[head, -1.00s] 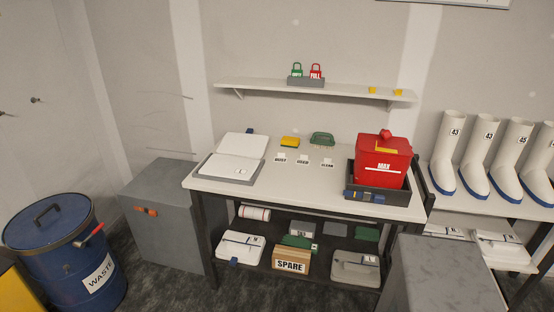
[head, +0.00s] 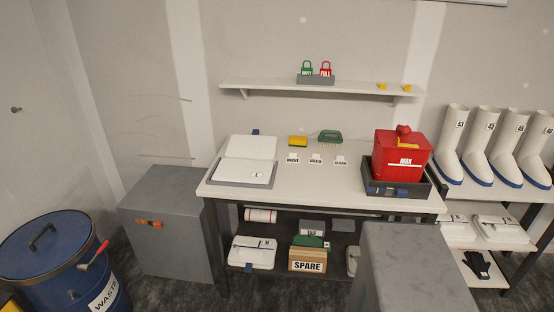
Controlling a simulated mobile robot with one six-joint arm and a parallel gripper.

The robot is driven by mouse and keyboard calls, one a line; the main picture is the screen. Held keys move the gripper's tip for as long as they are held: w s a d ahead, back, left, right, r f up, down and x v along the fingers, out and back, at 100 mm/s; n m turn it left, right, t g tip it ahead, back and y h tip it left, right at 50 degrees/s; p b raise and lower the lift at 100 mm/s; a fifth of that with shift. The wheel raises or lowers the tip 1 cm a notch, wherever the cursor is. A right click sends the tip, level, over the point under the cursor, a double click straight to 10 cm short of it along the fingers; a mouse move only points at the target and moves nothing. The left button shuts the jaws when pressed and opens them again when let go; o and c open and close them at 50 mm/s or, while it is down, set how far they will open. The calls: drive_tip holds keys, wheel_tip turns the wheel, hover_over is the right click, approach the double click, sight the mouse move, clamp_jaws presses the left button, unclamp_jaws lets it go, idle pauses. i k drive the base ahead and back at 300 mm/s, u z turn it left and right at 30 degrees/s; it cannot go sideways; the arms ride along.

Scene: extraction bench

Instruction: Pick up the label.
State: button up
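Which thing is the label is not certain. Three small white cards with dark print stand in a row on the bench top: a left card (head: 292,158), a middle card (head: 315,159) and a right card (head: 340,160). The print is small; the middle one seems to read USED. They stand in front of a yellow sponge-like block (head: 298,141) and a green brush (head: 330,136). A white SPARE label (head: 307,267) is on a cardboard box on the lower shelf. My gripper is not in view.
A red MAX container (head: 402,150) stands in a dark tray at the bench's right. A white open case (head: 245,171) lies at its left. A grey block (head: 412,260) stands in front of the bench's right part. A blue waste drum (head: 45,265) is at lower left.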

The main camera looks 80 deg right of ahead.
sight(292, 158)
drive_tip(key=i, duration=1.3)
drive_tip(key=u, duration=0.65)
drive_tip(key=k, duration=0.15)
drive_tip(key=z, duration=2.95)
drive_tip(key=i, duration=0.4)
drive_tip(key=z, duration=0.05)
